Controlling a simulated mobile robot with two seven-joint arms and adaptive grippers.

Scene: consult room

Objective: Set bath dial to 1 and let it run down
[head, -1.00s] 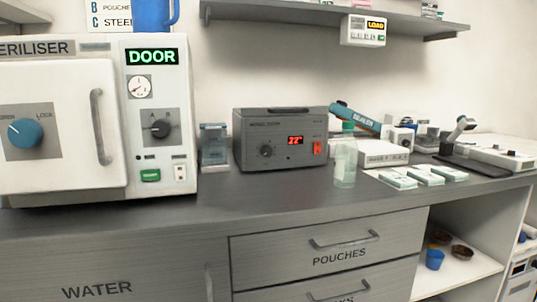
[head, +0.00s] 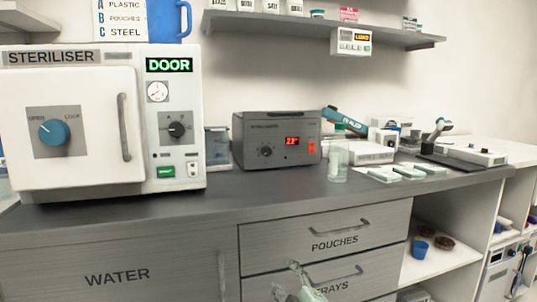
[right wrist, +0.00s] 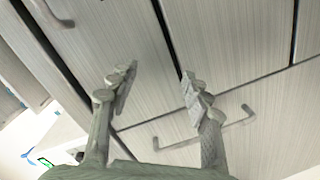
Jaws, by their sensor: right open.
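The bath is a grey box (head: 245,140) on the counter in the head view, with its lid shut. Its round dark dial (head: 266,151) is on the left of the front face; the mark on it is too small to read. A red lit display (head: 292,141) and a red switch (head: 311,146) are to the right of the dial. My right gripper (head: 288,280) is low in front of the drawers, well below the dial, open and empty. In the right wrist view its two fingers (right wrist: 158,76) stand apart with drawer fronts behind. My left gripper is not in view.
A white steriliser (head: 175,95) with a green DOOR display stands left of the bath. A clear bottle (head: 338,160) stands close to its right. The counter front (head: 230,202) is clear. Drawer handles (head: 338,235) stick out near my right gripper.

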